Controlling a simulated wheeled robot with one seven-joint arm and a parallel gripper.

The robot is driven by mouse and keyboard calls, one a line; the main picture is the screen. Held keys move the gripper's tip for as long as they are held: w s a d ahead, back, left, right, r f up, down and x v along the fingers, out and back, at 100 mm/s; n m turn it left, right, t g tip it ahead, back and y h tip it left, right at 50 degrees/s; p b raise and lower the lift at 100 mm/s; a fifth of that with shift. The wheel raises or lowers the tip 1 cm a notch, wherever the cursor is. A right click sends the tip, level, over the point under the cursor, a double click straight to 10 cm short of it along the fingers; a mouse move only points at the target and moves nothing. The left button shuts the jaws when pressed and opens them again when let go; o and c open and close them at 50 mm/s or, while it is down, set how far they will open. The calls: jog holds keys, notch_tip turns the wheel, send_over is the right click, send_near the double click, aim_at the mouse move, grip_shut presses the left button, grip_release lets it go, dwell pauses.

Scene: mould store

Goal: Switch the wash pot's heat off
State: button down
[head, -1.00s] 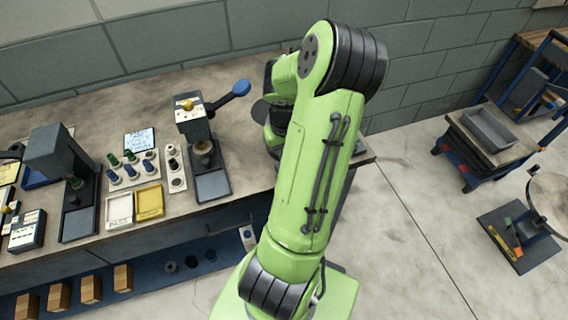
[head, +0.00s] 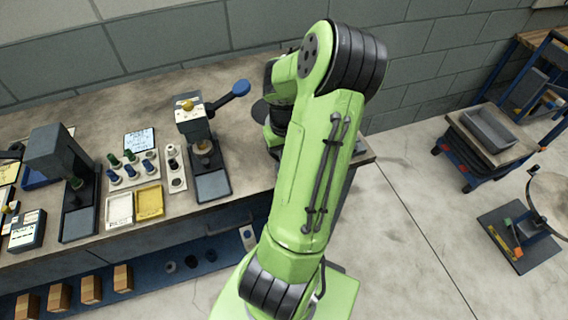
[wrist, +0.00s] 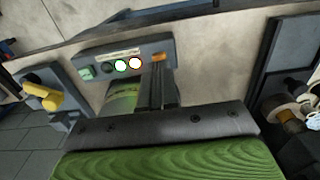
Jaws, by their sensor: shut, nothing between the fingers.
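In the wrist view a grey control box (wrist: 103,56) carries a pale label, a dark round knob, a white button with a green ring (wrist: 120,66) and a white button with a red ring (wrist: 135,63). A small orange part (wrist: 158,58) shows at its right end. My gripper (wrist: 157,72) is shut and empty, its fingertips in front of the box's right part, close to the orange part; I cannot tell whether they touch. A greenish rounded surface (wrist: 122,100), perhaps the wash pot, is partly hidden behind my gripper. In the head view my arm hides my gripper and the box.
In the head view the bench (head: 240,75) holds a blue-handled press (head: 195,125), a dark press (head: 62,165), a white tray (head: 119,209), a yellow tray (head: 149,202) and several small pegs left of my arm. A cart with a grey tray (head: 490,130) stands at right on open floor.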

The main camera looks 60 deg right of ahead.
jog(key=shift+f+b, duration=0.7)
jog(key=shift+f, duration=0.25)
dwell(0.4)
notch_tip(320, 180, up, 10)
jog(key=p, duration=0.8)
jog(key=shift+p, duration=0.4)
